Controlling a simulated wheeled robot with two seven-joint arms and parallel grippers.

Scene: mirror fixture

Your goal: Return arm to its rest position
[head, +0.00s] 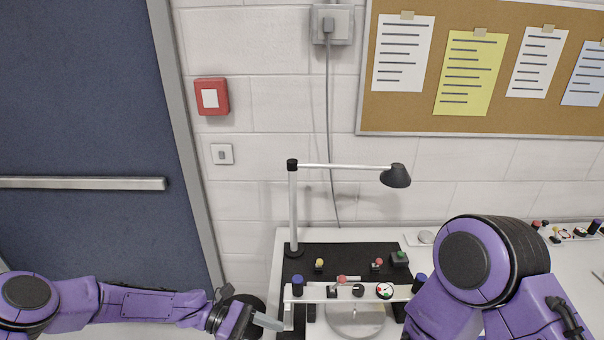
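My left arm (140,303), purple, reaches in low from the left edge. Its gripper (268,322) is at the left end of the bench fixture, with light grey fingers next to the fixture's white upright. Whether the fingers are apart or closed is not clear, and nothing is plainly seen between them. My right arm (475,270) is bent, with its large purple joint in front of the bench at the lower right. The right gripper is out of the picture. The white fixture bar (318,293) carries blue knobs, black switches and a round gauge (385,291).
A desk lamp (396,176) stands behind the bar on a black mat (335,254), with a yellow knob (319,265) and green button (399,258). A round grey plate (355,320) lies below the bar. A blue door (80,110) is at left; a corkboard (480,122) hangs above.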

